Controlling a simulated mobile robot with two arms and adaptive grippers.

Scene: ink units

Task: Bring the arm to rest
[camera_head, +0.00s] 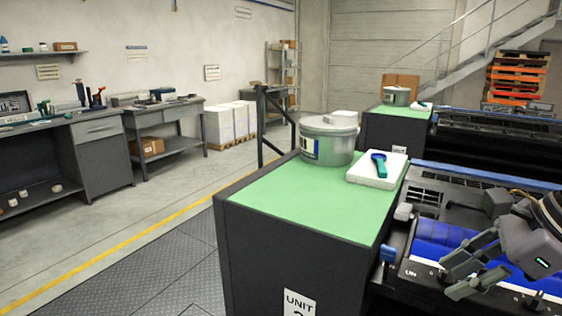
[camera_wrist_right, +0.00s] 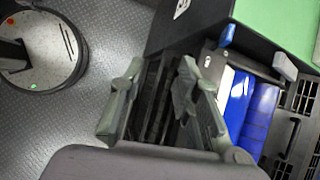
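My right gripper (camera_head: 449,277) is at the lower right of the head view, over the front of the near ink unit. Its two fingers are apart with nothing between them. In the right wrist view the gripper (camera_wrist_right: 155,82) also shows spread, empty fingers, with dark grating and floor behind them. The near unit's blue rollers (camera_head: 440,233) lie beside and partly behind the gripper in the head view. They also show right of the fingers in the wrist view (camera_wrist_right: 250,112). My left gripper is not in view.
The near cabinet's green top (camera_head: 300,205) holds a grey lidded pot (camera_head: 328,145) and a white pad (camera_head: 362,173) with a teal-handled tool (camera_head: 379,165). A second unit (camera_head: 395,127) stands behind. The floor (camera_head: 100,240) at left is clear.

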